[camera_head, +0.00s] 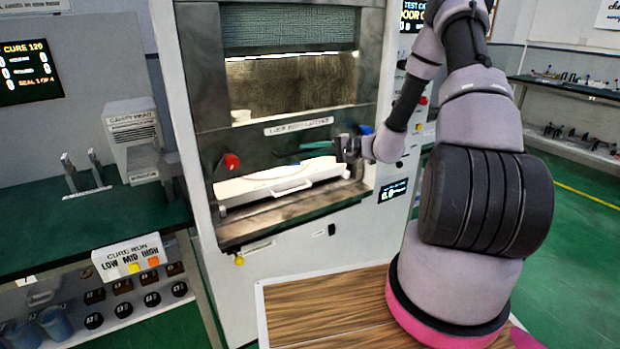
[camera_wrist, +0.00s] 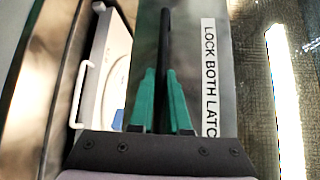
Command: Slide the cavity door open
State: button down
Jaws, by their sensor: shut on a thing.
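The cavity door (camera_head: 262,149) is a grey metal panel on the front of the machine, with a "lock both latches" label (camera_head: 298,126) that also shows in the wrist view (camera_wrist: 209,75). Above the label is a brown, lit, mesh-like area (camera_head: 290,85); I cannot tell whether it is a window or the open cavity. My gripper (camera_head: 315,146) reaches in from the right, in front of the panel. In the wrist view its green fingers (camera_wrist: 163,80) are shut on a dark bar handle (camera_wrist: 166,35), whose far end runs on past the fingertips.
A white tray (camera_head: 252,188) with a handle lies on the ledge just below my gripper. A red knob (camera_head: 229,162) sits left of the panel and a blue part (camera_head: 366,129) right of it. A green bench (camera_head: 40,225) stands at the left.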

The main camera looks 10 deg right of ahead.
aim_at(310, 77)
notch_tip(310, 77, up, 22)
jog(key=shift+f, duration=0.25)
jog(key=c, duration=0.9)
grip_release()
jog(key=v, duration=1.1)
jog(key=shift+a, duration=0.1)
